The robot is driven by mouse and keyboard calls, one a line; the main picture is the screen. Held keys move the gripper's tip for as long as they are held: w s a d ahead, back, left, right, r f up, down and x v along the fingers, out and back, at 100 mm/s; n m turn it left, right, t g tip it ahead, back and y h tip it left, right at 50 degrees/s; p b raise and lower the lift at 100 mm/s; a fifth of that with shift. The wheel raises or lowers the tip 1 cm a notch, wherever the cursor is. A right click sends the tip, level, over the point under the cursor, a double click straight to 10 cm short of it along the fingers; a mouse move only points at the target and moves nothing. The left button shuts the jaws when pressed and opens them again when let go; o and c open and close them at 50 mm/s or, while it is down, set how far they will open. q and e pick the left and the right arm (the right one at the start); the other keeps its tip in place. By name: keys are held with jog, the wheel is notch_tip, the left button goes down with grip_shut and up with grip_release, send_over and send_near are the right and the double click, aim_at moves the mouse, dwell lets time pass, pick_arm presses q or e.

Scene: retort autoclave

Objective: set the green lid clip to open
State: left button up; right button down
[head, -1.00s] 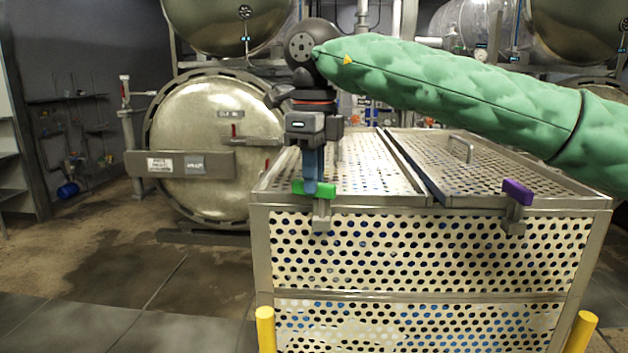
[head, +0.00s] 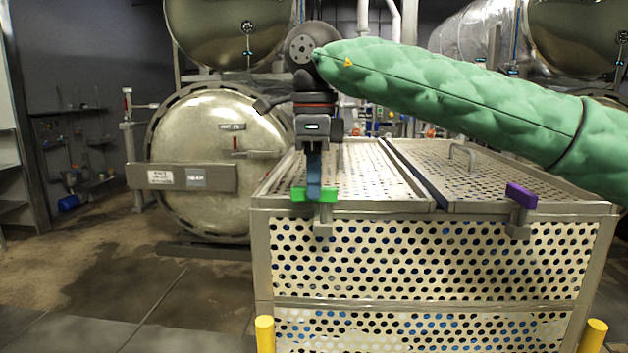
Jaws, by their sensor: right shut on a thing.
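The green lid clip (head: 328,195) sits at the front top edge of the perforated metal crate (head: 262,260), near its left corner, on a grey bracket (head: 323,220). My right gripper (head: 314,190) points down from above, its blue fingers shut on the green clip and hiding its middle. The green clip's handle lies about level across the front rim. A purple clip (head: 521,195) sits on the same edge further right, tilted, with nothing touching it. My left gripper is not in the head view.
Two perforated lids cover the crate; the right lid has a handle (head: 463,153). A round autoclave door (head: 218,130) stands behind left. Yellow posts (head: 265,333) stand at the crate's front corners. The floor on the left is clear.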

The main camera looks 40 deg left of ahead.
jog(key=shift+r, duration=0.15)
jog(key=c, duration=1.5)
grip_release()
jog(key=shift+c, duration=0.2)
jog(key=shift+o, duration=0.7)
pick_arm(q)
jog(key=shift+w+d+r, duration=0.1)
